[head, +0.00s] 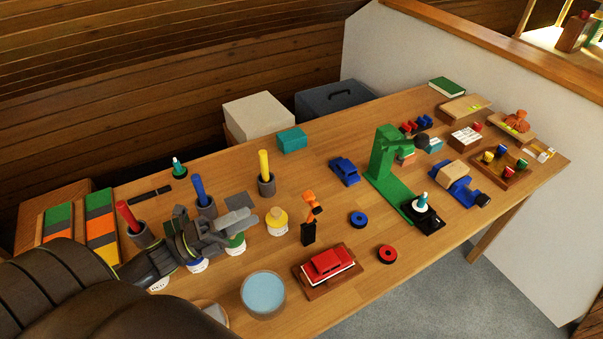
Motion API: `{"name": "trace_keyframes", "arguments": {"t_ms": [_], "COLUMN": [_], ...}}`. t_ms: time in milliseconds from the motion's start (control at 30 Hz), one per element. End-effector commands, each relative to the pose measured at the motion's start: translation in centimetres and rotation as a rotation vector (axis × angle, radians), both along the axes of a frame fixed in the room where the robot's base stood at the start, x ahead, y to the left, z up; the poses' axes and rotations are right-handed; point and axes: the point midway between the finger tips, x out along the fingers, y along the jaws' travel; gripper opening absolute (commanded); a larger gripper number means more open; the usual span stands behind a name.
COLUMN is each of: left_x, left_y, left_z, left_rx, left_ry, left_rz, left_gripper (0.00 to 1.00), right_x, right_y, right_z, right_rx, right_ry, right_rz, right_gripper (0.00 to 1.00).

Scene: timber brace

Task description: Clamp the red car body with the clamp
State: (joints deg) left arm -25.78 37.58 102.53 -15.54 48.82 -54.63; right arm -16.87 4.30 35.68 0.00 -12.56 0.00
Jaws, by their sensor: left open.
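The red car body (329,262) lies on a white layer on a brown wooden board (318,292) near the table's front edge. An orange and black upright tool (310,201), which looks like the clamp, stands just behind the board, apart from the car body. My left gripper (243,219) is open to the left of the clamp, over the green-labelled jar (236,247), and partly hides it. I cannot tell whether they touch. Nothing shows held between its fingers. My right gripper is not in view.
A yellow-lidded jar (277,222) stands between my left gripper and the clamp. A light-blue round dish (263,294) is left of the board. Blue (358,219) and red (387,254) rings lie to its right. A green stand (385,165) rises behind.

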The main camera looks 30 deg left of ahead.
Motion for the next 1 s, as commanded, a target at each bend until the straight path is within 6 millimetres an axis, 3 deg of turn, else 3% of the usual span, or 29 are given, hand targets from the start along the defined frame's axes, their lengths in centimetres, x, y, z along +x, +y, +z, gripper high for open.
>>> {"name": "trace_keyframes", "arguments": {"t_ms": [267,800,1000], "left_x": [1.2,9.5,11.1], "left_y": [-1.0,-7.8,-9.1], "left_z": [0.2,0.4,0.8], "left_rx": [-0.003,-0.005,-0.002], "left_ry": [-0.004,-0.002,-0.001], "left_rz": [0.0,0.001,0.0], "left_gripper": [0.43,0.43,0.43], "right_x": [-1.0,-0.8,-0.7], "right_y": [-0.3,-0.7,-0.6], "right_z": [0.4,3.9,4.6], "right_rx": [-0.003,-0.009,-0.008], "right_ry": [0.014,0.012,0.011], "right_rz": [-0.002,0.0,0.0], "right_gripper": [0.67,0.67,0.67]}}
